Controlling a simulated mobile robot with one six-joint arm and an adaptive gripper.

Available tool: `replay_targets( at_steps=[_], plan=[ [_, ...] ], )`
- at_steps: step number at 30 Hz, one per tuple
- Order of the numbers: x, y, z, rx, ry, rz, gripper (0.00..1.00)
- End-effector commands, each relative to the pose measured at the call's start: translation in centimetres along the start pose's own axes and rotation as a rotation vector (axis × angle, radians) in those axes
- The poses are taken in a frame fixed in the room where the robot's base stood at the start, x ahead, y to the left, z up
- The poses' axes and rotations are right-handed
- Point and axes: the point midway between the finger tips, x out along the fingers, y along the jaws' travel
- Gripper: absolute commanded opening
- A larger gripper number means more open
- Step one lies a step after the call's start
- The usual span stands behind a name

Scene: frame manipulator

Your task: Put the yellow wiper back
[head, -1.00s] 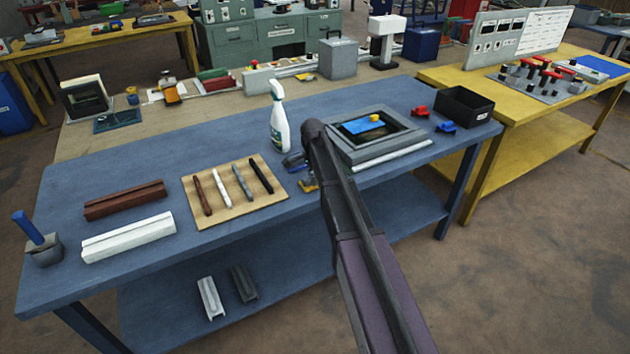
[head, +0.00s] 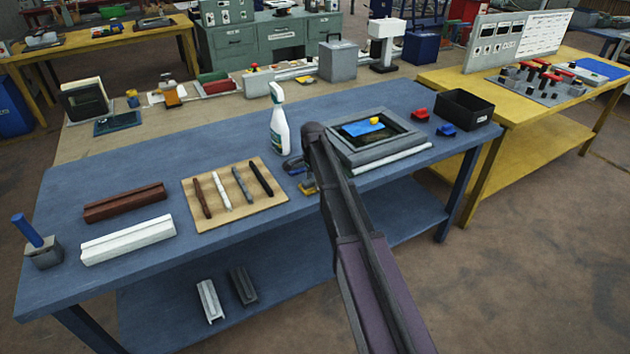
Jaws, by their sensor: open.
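A small yellow piece (head: 376,121) rests on or against a flat blue piece (head: 360,129) inside the grey frame (head: 350,156) at the right half of the blue table. Another small yellow object (head: 307,187) lies near the table's front edge, partly hidden by my arm. I cannot tell which yellow thing is the wiper. My arm rises from the bottom right to a dark joint left of the frame.
A spray bottle (head: 280,125) stands left of the frame. Brown (head: 125,202) and white (head: 128,239) bars lie left. A black bin (head: 469,108) stands right. The blue table's (head: 90,185) back left is clear.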

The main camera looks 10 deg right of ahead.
Motion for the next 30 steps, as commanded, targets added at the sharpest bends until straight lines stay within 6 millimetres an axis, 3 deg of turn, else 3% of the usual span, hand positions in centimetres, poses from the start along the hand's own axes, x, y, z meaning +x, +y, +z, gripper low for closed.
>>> replay_targets(
  at_steps=[11, 30],
  plan=[
    [-1.9, 0.0, 0.0, 0.0, 0.0, 0.0, 0.67],
    [-7.2, 0.0, 0.0, 0.0, 0.0, 0.0, 0.67]
  ],
)
